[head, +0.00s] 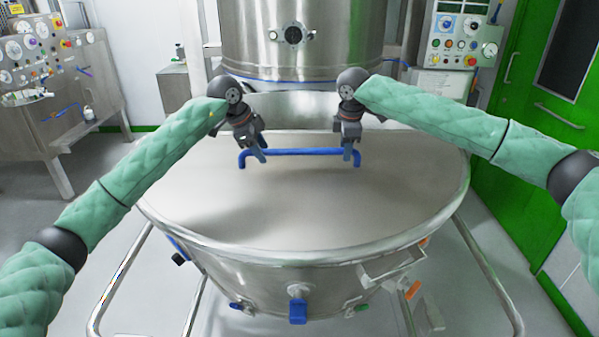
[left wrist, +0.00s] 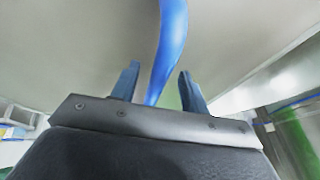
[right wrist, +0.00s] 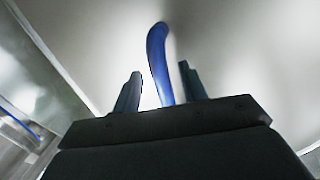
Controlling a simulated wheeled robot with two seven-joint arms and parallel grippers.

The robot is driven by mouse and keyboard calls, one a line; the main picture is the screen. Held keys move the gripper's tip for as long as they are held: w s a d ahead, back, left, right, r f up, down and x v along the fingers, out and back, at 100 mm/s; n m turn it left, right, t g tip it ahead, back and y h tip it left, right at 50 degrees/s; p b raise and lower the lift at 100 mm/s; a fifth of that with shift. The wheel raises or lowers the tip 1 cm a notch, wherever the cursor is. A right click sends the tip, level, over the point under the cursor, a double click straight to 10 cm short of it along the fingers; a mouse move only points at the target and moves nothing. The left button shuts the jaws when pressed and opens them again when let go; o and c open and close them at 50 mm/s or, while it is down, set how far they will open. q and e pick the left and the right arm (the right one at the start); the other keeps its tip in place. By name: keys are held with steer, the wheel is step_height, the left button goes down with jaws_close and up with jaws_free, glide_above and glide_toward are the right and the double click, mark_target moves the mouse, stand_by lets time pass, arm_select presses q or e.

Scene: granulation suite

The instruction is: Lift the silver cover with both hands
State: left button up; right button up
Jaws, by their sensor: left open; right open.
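The silver cover (head: 290,205) is a wide round metal lid lying on the big steel vessel. A blue bar handle (head: 300,152) stands on it toward the back. My left gripper (head: 261,152) is open at the left end of the handle. In the left wrist view the blue handle (left wrist: 170,45) passes between the open fingers (left wrist: 158,90). My right gripper (head: 350,153) is open at the right end of the handle. In the right wrist view the handle (right wrist: 158,60) runs between the open fingers (right wrist: 160,92). Contact with the fingers cannot be told.
A steel column vessel (head: 300,40) stands close behind the cover. Control panels stand at the back left (head: 40,50) and back right (head: 462,38). A tubular frame (head: 480,262) surrounds the vessel, with a blue valve (head: 298,310) at its front. A green door (head: 545,130) is at the right.

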arm_select(q)
steer(key=shift+x, duration=1)
arm_select(e)
steer(key=shift+x, duration=0.95)
arm_select(q)
jaws_close()
arm_select(e)
jaws_close()
arm_select(q)
steer(key=shift+r, duration=0.1)
arm_select(e)
steer(key=shift+r, duration=0.1)
